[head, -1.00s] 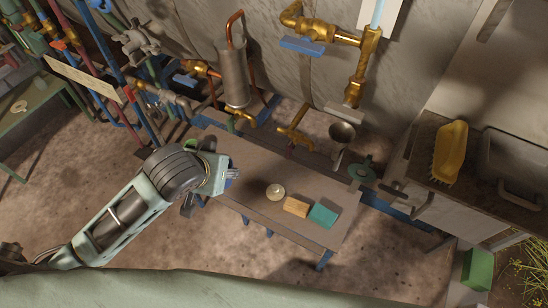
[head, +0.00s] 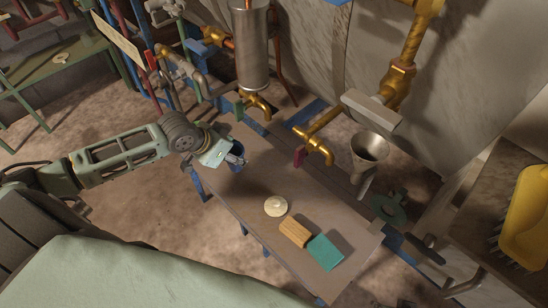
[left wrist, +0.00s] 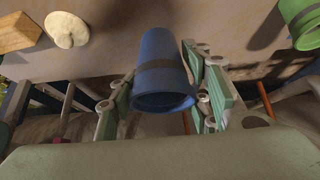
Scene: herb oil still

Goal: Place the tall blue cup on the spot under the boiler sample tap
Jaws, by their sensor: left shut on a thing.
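The tall blue cup (head: 238,163) is in my left gripper (head: 236,160), at the left end of the bench in the head view. In the left wrist view the cup (left wrist: 160,65) stands between the two fingers (left wrist: 165,92), its wide rim toward the camera. I cannot tell whether it touches the bench. A brass tap with a red handle (head: 318,143) reaches over the bench to the right of the gripper. Another brass tap (head: 258,102) is under the steel cylinder (head: 252,50). I make out no marked spot under either tap. My right gripper is out of view.
The bench (head: 222,205) holds a pale round piece (head: 276,206), a wooden block (head: 294,233) and a teal block (head: 325,252). A green cup (left wrist: 302,22) is beside the blue cup, apart from it. A metal funnel (head: 369,148) stands behind the bench. The bench middle is clear.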

